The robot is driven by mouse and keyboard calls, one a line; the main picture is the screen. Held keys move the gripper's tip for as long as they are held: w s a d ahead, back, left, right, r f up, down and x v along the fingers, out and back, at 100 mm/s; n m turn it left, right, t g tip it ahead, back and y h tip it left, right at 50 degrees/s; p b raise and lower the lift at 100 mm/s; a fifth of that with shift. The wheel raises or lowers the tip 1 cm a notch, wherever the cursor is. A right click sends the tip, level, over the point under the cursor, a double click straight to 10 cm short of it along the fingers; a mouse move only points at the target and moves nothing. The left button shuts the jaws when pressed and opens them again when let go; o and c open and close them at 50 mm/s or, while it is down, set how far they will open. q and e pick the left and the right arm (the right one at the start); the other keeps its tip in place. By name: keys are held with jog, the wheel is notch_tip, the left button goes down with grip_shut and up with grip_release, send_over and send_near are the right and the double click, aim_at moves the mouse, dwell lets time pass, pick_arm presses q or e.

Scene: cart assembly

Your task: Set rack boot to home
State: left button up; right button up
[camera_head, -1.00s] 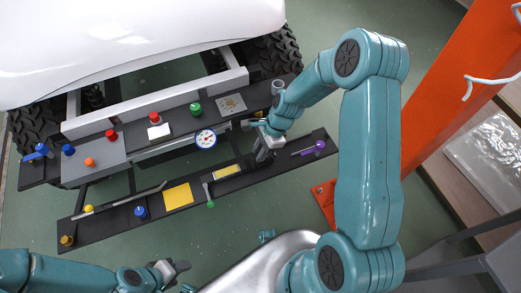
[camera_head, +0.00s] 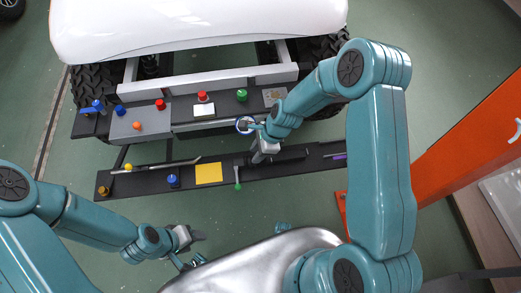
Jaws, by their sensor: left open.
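I cannot single out the rack boot for certain. A dark, roughly cylindrical part (camera_head: 288,156) lies along the lower black rail (camera_head: 215,186), just right of my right gripper, and may be it. My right gripper (camera_head: 259,143) is over the gap between the upper shelf and the lower rail, near the blue-rimmed gauge (camera_head: 243,125), which it partly hides. Its fingertips are too small and overlapped to tell whether they hold anything. My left gripper (camera_head: 194,237) is open and empty over the green floor, below the lower rail and apart from it.
The upper shelf carries red knobs (camera_head: 202,97), a green knob (camera_head: 242,95) and an orange knob (camera_head: 137,125). An orange post (camera_head: 470,140) stands right.

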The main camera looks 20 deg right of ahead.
jog(key=shift+o, duration=0.8)
jog(key=shift+a, duration=0.1)
jog(key=p+v, duration=0.3)
jog(key=v, duration=1.3)
jog(key=shift+w+r, duration=0.1)
jog(key=shift+r, duration=0.05)
